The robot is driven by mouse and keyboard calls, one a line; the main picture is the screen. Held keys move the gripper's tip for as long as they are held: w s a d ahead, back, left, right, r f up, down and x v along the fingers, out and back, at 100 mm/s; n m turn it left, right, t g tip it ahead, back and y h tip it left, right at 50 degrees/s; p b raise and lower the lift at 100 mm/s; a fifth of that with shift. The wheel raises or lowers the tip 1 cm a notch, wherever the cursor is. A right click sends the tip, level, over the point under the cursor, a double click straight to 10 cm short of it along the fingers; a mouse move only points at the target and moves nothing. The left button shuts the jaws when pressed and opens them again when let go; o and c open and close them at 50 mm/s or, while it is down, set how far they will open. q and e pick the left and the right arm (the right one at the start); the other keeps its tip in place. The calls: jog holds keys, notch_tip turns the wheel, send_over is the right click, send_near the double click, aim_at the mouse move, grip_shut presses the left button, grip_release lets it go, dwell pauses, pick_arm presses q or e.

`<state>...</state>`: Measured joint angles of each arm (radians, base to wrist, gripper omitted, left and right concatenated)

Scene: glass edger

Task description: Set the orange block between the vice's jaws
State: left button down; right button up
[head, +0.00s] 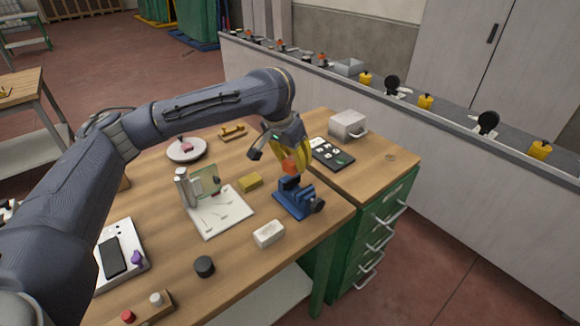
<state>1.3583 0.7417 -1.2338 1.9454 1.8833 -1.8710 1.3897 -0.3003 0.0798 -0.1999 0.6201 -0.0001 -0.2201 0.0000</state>
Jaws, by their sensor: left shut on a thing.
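The blue vice (287,206) stands on the wooden bench near its right front edge, with dark jaws on top and a dark handle at its right. My left gripper (288,164) points down from above, directly over the vice. It is shut on the orange block (290,167), which is partly hidden by the fingers. The block is at or just above the top of the jaws; I cannot tell whether it touches them. My right gripper is not in view.
A black tray (332,153) and a light grey box (347,125) are behind right. The bench edge is close in front.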

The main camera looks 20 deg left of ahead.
pick_arm(q)
jog(key=shift+d+m, duration=0.25)
jog(key=shift+m, duration=0.85)
jog(key=shift+f, duration=0.1)
jog(key=shift+f, duration=2.5)
jog(key=shift+f, duration=0.9)
jog(key=c, duration=0.9)
grip_release()
jog(key=shift+c, duration=0.2)
jog(key=v, duration=1.2)
jog(key=shift+w+a, duration=0.1)
jog(key=shift+a, duration=0.15)
